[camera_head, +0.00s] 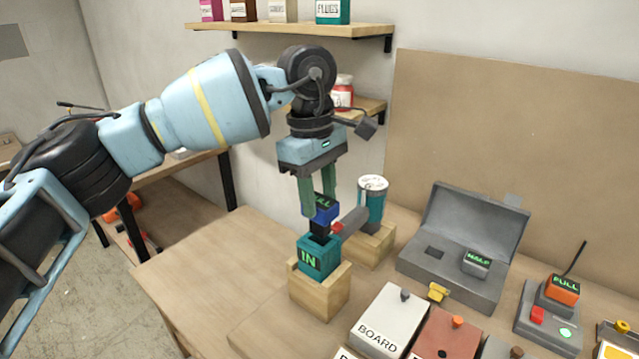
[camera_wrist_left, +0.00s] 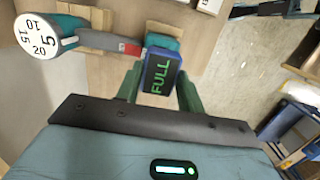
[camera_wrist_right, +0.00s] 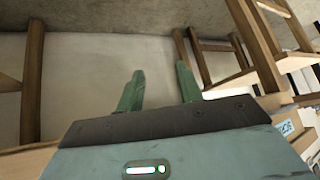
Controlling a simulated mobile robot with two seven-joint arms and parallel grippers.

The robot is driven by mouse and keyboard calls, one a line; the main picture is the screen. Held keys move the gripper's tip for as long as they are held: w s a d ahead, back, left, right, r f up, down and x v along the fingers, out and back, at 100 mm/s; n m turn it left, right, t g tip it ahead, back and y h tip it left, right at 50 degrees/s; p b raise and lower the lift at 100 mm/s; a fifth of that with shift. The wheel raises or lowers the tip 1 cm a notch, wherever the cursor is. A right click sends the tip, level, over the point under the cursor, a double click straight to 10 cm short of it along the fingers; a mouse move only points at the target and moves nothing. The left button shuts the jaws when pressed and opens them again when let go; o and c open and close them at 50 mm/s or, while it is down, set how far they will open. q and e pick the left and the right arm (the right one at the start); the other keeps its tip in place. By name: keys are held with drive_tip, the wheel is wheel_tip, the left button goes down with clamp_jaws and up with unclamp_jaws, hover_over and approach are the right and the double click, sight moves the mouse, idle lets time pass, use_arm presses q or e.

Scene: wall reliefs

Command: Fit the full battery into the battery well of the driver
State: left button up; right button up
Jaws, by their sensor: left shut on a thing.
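My left gripper (camera_head: 319,201) is shut on the full battery (camera_head: 324,213), a blue block with FULL in green on its top, which also shows in the left wrist view (camera_wrist_left: 160,72). It holds the battery upright above the driver's teal end (camera_head: 319,258), marked IN. A black part shows between the blue block and the teal end; I cannot tell whether it has entered the well, whose opening is hidden. The driver's grey handle with a red trigger runs to a teal head with a numbered dial (camera_head: 373,183). My right gripper (camera_wrist_right: 160,87) is open and empty.
Wooden cradles (camera_head: 320,293) hold up the driver. Right of it stand an open grey case (camera_head: 425,275) with a HALF battery (camera_head: 477,263), and a charger (camera_head: 545,318) with an orange FULL battery (camera_head: 563,289). A BOARD box (camera_head: 390,320) is in front. The table's left part is clear.

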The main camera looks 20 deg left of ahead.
sight(317, 199)
use_arm(q)
drive_tip(key=shift+p, duration=0.35)
use_arm(e)
drive_tip(key=shift+w+r, duration=0.5)
drive_tip(key=shift+r, duration=0.1)
idle(1.6)
